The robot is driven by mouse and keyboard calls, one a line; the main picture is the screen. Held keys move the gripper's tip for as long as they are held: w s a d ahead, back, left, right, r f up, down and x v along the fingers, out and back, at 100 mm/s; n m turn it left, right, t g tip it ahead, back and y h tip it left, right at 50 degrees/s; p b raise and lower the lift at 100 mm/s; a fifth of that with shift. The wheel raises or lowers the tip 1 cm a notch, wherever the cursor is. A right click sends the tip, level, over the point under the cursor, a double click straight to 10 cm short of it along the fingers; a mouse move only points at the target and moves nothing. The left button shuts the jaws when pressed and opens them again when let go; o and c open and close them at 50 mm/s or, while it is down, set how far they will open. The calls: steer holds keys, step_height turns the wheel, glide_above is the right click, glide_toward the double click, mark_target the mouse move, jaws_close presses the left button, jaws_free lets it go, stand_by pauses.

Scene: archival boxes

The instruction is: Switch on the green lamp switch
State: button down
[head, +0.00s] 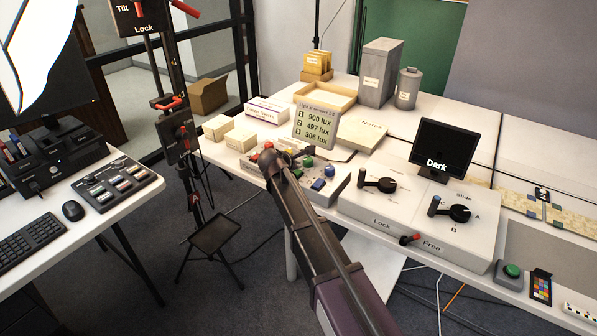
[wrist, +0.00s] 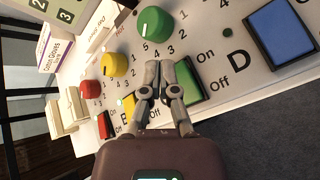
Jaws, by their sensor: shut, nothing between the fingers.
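The green lamp switch (wrist: 191,84) is a rectangular rocker on the light control panel, with "On" and "Off" printed beside it in the wrist view. My gripper (wrist: 161,80) is shut and empty. Its fingertips lie over the switch's left edge and hide part of it; I cannot tell whether they touch it. In the head view my gripper (head: 272,160) is over the control panel (head: 327,202). Which way the rocker is tilted is not clear.
A green knob (wrist: 153,24), yellow knob (wrist: 115,65), yellow switch (wrist: 129,106), red switch (wrist: 104,125) and blue switch (wrist: 280,30) are close by. A lux display (head: 315,128) stands behind the panel. A box with black levers (head: 420,215) is to the right.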

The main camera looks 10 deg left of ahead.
mark_target(296, 174)
steer(key=shift+f+b, duration=0.75)
stand_by(1.0)
steer(key=shift+r, duration=0.15)
steer(key=shift+r+p, duration=0.65)
steer(key=shift+p, duration=0.15)
stand_by(0.3)
steer(key=r+p, duration=0.5)
steer(key=shift+s+a, duration=0.15)
steer(key=shift+s, duration=0.2)
stand_by(0.5)
